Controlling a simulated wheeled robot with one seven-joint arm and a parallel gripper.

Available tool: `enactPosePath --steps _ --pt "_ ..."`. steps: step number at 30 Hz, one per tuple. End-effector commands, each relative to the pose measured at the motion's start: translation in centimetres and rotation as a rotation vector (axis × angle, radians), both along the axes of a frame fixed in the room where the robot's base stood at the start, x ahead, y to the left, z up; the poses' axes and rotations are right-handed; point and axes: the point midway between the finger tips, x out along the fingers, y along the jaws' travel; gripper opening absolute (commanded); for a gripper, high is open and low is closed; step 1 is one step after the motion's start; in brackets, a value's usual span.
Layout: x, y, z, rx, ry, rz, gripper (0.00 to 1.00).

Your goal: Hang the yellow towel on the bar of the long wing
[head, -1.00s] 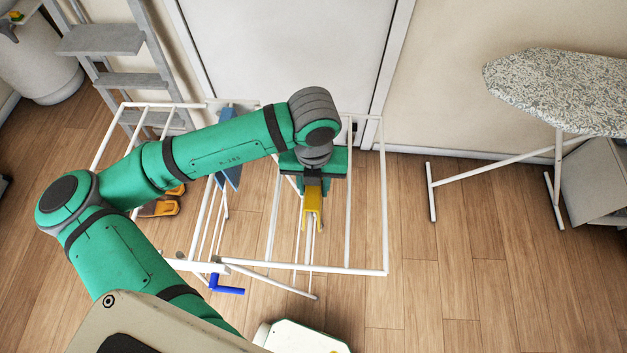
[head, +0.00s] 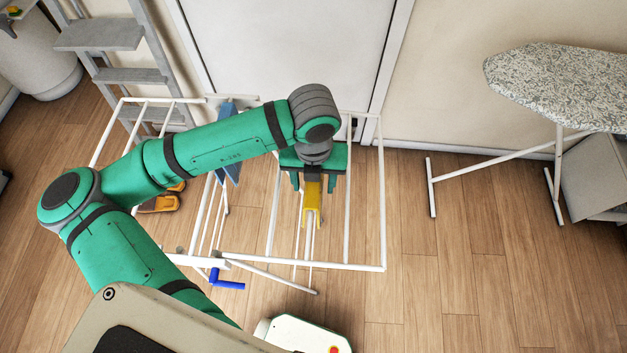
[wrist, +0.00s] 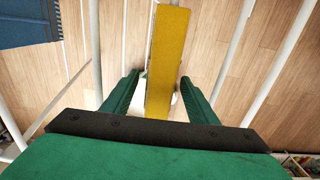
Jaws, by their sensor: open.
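The yellow towel (head: 312,198) is a narrow folded strip over a white bar of the right-hand wing of the drying rack (head: 383,210). It hangs straddling the bar, partly hidden by my gripper in the head view. In the wrist view the yellow towel (wrist: 170,50) runs between my two green fingers. My gripper (head: 315,186) is open above the towel, also seen in the wrist view (wrist: 158,95), with a visible gap on both sides of the towel.
A blue towel (head: 228,145) hangs on a bar left of my gripper, also in the wrist view (wrist: 28,22). A stepladder (head: 125,75) stands at the back left and an ironing board (head: 555,85) at the right. The floor between rack and ironing board is clear.

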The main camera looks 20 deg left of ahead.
Motion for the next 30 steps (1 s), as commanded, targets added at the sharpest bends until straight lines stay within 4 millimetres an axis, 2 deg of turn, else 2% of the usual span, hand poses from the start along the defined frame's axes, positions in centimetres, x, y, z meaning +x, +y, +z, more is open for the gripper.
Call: enactPosePath --steps 5,12,18,24,30 --pt "0.0 0.0 2.0 0.002 -0.002 -0.001 0.53" --pt "0.1 0.0 6.6 0.002 -0.004 -0.001 0.53" --pt "0.1 0.0 9.4 0.002 -0.002 -0.001 0.53" --pt "0.0 0.0 10.6 0.001 -0.002 -0.001 0.53" --pt "0.0 0.0 10.6 0.000 -0.001 0.000 0.53"
